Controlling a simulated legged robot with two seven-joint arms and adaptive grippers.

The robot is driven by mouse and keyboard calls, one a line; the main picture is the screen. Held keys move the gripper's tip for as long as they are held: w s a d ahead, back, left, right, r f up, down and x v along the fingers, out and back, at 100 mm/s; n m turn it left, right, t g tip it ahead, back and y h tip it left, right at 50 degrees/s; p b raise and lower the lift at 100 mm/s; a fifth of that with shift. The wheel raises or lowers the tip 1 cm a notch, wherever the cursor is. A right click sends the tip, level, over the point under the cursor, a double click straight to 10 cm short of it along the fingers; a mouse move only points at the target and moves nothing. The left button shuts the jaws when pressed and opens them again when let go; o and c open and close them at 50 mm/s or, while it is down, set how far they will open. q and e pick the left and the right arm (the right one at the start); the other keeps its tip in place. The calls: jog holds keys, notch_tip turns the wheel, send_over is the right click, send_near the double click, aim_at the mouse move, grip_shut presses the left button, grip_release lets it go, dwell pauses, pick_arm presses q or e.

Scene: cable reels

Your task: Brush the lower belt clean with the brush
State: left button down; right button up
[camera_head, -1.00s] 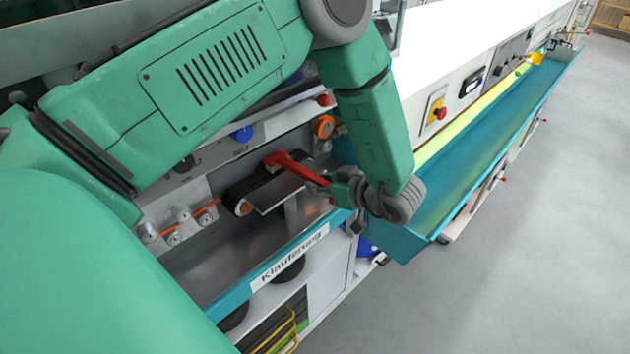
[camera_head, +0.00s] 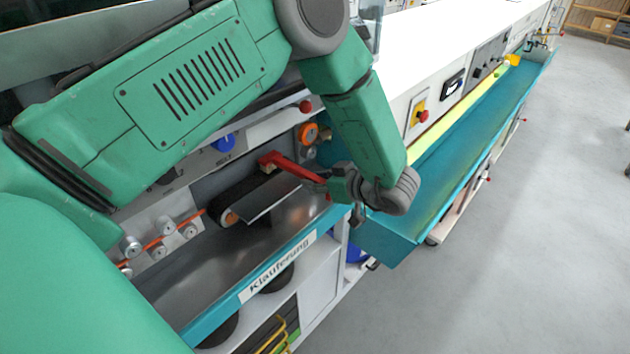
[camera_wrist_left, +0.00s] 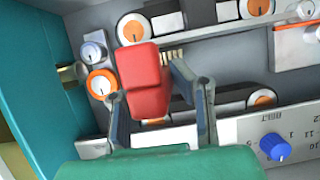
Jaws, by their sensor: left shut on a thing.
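My left gripper (camera_head: 342,186) is shut on the red brush (camera_head: 292,168) by its handle end. The brush reaches left from the fingers, with its head over the far part of a black belt (camera_head: 238,200) above the metal trough. I cannot tell whether the bristles touch the belt. In the left wrist view, the red brush (camera_wrist_left: 143,75) lies between the two fingers of the left gripper (camera_wrist_left: 160,80), and pale bristles show at its side. Two dark belts with orange-ringed rollers show there, partly hidden by the brush and fingers. My right gripper is out of view.
A flat metal plate (camera_head: 270,203) sits beside the belt. The metal trough (camera_head: 200,270) has a teal front edge with a label. Small rollers with an orange cable (camera_head: 165,238) are at left. A long teal tray (camera_head: 470,140) extends right, beside open floor.

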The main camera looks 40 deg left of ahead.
pick_arm(q)
jog(key=shift+s+r+p, duration=0.1)
jog(key=shift+r+p, duration=0.4)
jog(key=shift+r, duration=0.4)
jog(key=s+d+b, duration=0.1)
jog(key=d+b, duration=0.1)
jog(key=d, duration=2)
jog(key=shift+s, duration=0.3)
jog(key=shift+f, duration=0.15)
